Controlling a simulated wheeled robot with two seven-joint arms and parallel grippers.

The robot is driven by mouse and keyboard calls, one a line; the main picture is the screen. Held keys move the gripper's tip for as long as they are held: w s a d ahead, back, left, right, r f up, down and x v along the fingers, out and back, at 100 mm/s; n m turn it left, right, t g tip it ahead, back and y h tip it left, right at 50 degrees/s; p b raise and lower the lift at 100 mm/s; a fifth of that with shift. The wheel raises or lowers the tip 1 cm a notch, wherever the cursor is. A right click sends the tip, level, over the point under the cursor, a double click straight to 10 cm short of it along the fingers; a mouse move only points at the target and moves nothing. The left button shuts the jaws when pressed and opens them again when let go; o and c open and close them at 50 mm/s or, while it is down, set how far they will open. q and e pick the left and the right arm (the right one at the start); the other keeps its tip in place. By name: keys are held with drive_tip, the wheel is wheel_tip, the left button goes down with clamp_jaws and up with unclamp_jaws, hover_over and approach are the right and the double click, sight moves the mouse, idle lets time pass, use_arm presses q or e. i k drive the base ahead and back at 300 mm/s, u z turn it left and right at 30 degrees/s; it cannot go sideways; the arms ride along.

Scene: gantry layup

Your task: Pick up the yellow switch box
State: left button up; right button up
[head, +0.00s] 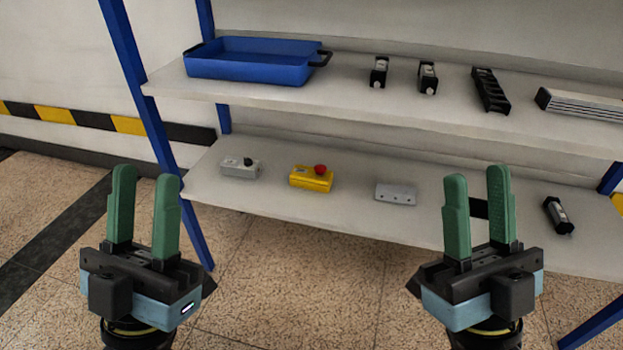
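The yellow switch box (311,179) with a red round button on top sits on the lower shelf, left of the shelf's middle. My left gripper (145,190) is open and empty, with its green fingers pointing up, in front of the shelf's left end and apart from the box. My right gripper (478,205) is open and empty, in front of the right half of the lower shelf, also apart from the box. Nothing covers the yellow box.
On the lower shelf (262,205) are a grey switch box (240,167), a grey block (396,194) and a black cylindrical part (558,215). The upper shelf holds a blue tray (250,72) and several black and grey parts. A blue post (150,110) stands at the left.

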sight(301, 177)
drive_tip(key=z, duration=0.3)
drive_tip(key=i, duration=1.1)
drive_tip(key=z, duration=0.15)
